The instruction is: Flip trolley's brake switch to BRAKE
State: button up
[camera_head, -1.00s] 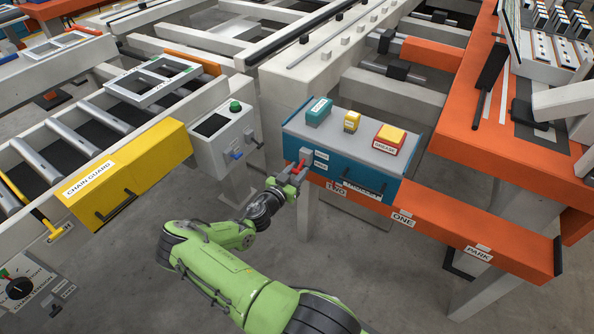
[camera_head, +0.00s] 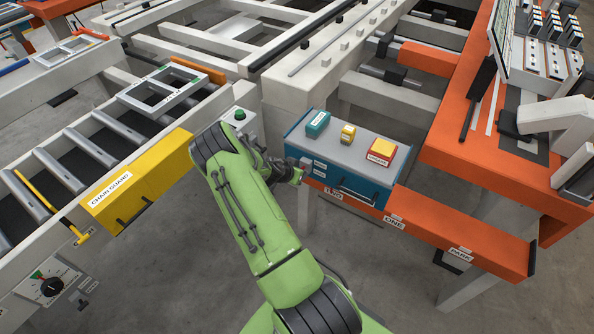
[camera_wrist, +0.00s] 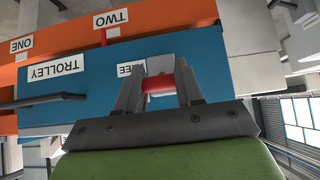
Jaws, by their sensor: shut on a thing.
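The trolley is a blue box (camera_head: 335,180) with a grey top on the orange rail. My gripper (camera_wrist: 158,78) is shut on the red switch handle (camera_wrist: 158,84), with one grey finger on each side. A white label partly hidden behind the fingers shows "EE" (camera_wrist: 133,70) in the wrist view, which is upside down. The TROLLEY label (camera_wrist: 56,68) is beside it on the blue front. In the head view my gripper (camera_head: 301,168) is at the left end of the trolley front, by two small white labels (camera_head: 319,168) too small to read. The handle is hidden there.
Teal, yellow and red-yellow blocks (camera_head: 381,150) sit on the trolley top. A black handle (camera_head: 352,195) is on its front. The orange rail (camera_head: 430,230) has stop labels. The yellow chain guard (camera_head: 140,185) and a grey box with a green button (camera_head: 240,115) are left.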

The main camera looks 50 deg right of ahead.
jog(key=shift+d+r+y, duration=0.1)
jog(key=shift+r+y, duration=0.15)
jog(key=shift+y, duration=0.35)
jog(key=o, duration=1)
jog(key=shift+o, duration=0.2)
jog(key=w+p+v, duration=0.1)
jog(key=p+v, duration=0.1)
jog(key=v, duration=1.3)
jog(key=shift+s+r+p, duration=0.35)
jog(key=shift+s+r, duration=0.05)
jog(key=shift+s, duration=0.05)
